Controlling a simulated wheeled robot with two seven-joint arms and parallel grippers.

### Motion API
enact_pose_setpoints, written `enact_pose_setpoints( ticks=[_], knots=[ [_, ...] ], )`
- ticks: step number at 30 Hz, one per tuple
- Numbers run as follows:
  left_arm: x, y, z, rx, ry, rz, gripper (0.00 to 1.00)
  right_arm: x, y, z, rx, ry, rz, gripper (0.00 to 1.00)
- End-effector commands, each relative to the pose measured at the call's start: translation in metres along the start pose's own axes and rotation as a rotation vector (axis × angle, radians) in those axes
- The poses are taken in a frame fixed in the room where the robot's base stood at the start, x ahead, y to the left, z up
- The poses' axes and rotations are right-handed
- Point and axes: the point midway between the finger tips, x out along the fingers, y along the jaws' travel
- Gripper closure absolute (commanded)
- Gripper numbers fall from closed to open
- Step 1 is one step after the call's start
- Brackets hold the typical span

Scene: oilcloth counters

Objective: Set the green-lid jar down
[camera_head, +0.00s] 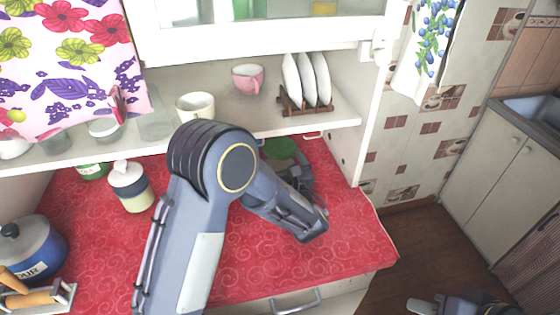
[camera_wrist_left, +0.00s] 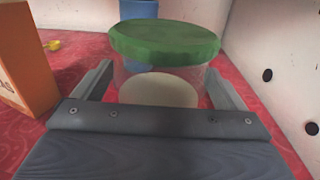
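The green-lid jar (camera_wrist_left: 165,42) has clear walls and pale contents. In the left wrist view it stands upright between the two fingers of my left gripper (camera_wrist_left: 160,88), which lie close against its sides. In the head view its green lid (camera_head: 279,150) shows beyond my left arm, under the shelf at the back right of the red counter (camera_head: 350,250). My arm hides most of the jar there, and I cannot tell whether its base touches the counter. My right gripper (camera_head: 455,304) is at the bottom right edge, partly cut off, away from the counter.
A white-lidded jar (camera_head: 131,187) and a blue pot (camera_head: 32,249) stand on the left of the counter. The shelf (camera_head: 330,118) with cups and a plate rack hangs over its back. An orange box (camera_wrist_left: 22,58) and a blue container (camera_wrist_left: 138,10) are near the jar. The counter's front right is clear.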

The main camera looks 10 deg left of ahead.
Motion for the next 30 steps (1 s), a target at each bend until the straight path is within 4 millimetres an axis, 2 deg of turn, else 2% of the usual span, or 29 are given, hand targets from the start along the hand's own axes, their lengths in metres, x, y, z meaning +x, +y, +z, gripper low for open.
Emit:
enact_pose_setpoints(
  ticks=[11,14,24,30],
  knots=[
    [-0.001,0.000,0.005,0.000,0.000,0.000,0.00,-0.005,-0.002,-0.003,0.000,0.001,0.000,0.64],
    [-0.016,-0.001,0.001,0.000,0.000,-0.003,0.00,0.003,0.001,0.001,0.000,0.001,0.000,0.64],
    [-0.088,-0.001,0.001,0.000,0.000,-0.005,0.00,0.019,0.009,0.009,0.000,0.000,0.000,0.64],
    [-0.114,-0.001,0.002,0.001,0.000,-0.002,0.00,0.023,0.010,0.011,0.000,0.000,0.000,0.64]
  ],
)
